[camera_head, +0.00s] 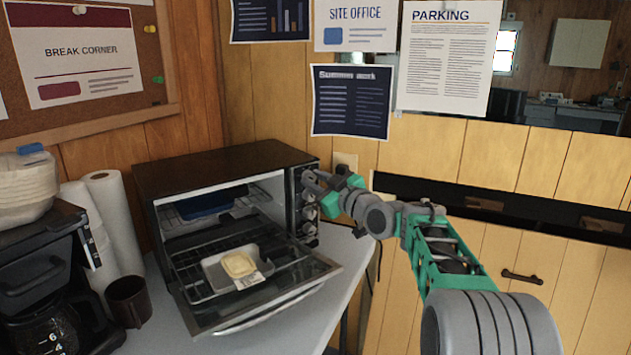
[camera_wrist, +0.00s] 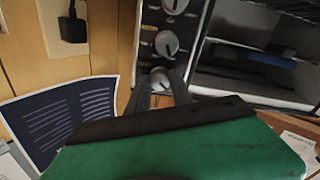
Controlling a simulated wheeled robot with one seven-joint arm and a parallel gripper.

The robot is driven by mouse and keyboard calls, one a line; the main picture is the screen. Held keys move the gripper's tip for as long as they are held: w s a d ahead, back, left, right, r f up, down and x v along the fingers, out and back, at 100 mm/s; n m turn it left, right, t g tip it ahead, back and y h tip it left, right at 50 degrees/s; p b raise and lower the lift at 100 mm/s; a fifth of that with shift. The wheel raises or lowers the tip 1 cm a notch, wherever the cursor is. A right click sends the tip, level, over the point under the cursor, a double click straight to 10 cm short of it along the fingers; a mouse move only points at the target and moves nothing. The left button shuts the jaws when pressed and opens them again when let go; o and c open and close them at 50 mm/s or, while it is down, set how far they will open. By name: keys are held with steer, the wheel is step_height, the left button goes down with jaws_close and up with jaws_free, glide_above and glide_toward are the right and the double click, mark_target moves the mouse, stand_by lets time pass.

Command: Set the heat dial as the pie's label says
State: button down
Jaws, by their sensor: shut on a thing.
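The toaster oven (camera_head: 225,158) stands on the counter with its door (camera_head: 270,305) folded down. The pie (camera_head: 238,264) sits in a grey tray on the pulled-out rack. A small label (camera_head: 249,281) lies at its front edge; its print is too small to read. My gripper (camera_head: 311,182) is at the top of the control panel, shut on the top dial (camera_wrist: 159,80). In the wrist view, the picture is upside down and my fingers flank this dial. The middle dial (camera_wrist: 166,43) and another dial (camera_wrist: 174,5) are apart from my fingers. Fine dial markings are unclear.
A blue item (camera_head: 210,203) lies inside the oven. A coffee maker (camera_head: 45,290), a dark mug (camera_head: 129,301) and paper rolls (camera_head: 112,225) stand left of it. A wall outlet (camera_head: 345,161) is behind my gripper. The counter (camera_head: 340,262) is clear right of the oven.

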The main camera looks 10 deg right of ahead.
steer(key=m+p, duration=0.1)
steer(key=m, duration=0.3)
steer(key=shift+m, duration=0.3)
steer(key=m+p, duration=0.2)
steer(key=m, duration=0.1)
steer(key=shift+r+m, duration=0.1)
steer(key=shift+m, duration=0.3)
steer(key=m+p, duration=0.3)
steer(key=m, duration=0.2)
steer(key=shift+m+p, duration=0.75)
steer(key=shift+m, duration=0.25)
steer(key=c, duration=1.1)
jaws_free()
steer(key=shift+c, duration=0.2)
